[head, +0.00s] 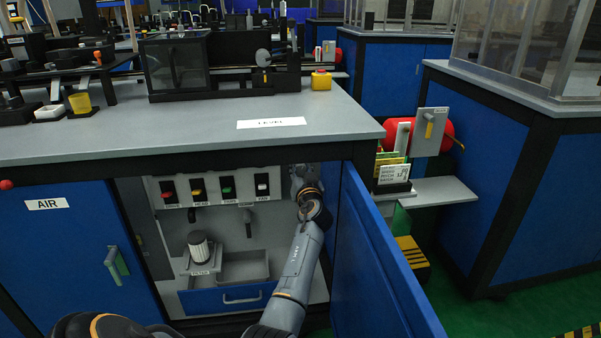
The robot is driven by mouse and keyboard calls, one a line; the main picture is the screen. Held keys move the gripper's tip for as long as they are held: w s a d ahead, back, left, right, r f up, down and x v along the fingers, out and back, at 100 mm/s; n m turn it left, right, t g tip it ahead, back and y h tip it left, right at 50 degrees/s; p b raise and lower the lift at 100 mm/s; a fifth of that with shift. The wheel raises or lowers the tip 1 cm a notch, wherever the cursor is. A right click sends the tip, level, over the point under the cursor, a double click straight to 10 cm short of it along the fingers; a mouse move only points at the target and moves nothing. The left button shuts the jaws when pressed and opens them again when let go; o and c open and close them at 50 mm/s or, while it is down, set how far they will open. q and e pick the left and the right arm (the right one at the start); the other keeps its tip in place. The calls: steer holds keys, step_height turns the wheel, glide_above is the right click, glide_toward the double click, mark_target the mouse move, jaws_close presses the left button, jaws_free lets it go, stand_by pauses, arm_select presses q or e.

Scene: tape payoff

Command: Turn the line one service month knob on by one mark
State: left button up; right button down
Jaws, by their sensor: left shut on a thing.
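The left cabinet stands open, and a pale panel (215,220) with a row of labelled switches shows inside it. My left gripper (299,176) is at the right end of this panel, beside the last switch. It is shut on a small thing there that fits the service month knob. The gripper covers the knob, so its marks and pointer cannot be read. My left forearm reaches up to it from the bottom of the picture. My right gripper is not in view.
The open blue door (375,265) stands close to the right of my arm. A filter (200,250) and a drawer (230,297) are below the switches. The grey worktop (200,125) overhangs the opening. A side shelf (430,191) holds cards.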

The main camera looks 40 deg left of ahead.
arm_select(q)
steer(key=shift+m, duration=1)
steer(key=shift+r+m, duration=0.1)
steer(key=shift+m, duration=0.7)
steer(key=shift+m+p, duration=0.4)
steer(key=shift+m, duration=1.1)
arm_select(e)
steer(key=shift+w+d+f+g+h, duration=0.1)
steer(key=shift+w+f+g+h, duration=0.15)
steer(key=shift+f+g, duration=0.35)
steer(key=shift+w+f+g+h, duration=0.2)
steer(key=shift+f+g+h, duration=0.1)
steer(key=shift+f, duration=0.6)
arm_select(q)
steer(key=o, duration=1.2)
steer(key=shift+w, duration=0.1)
steer(key=shift+c, duration=0.2)
steer(key=v, duration=1.2)
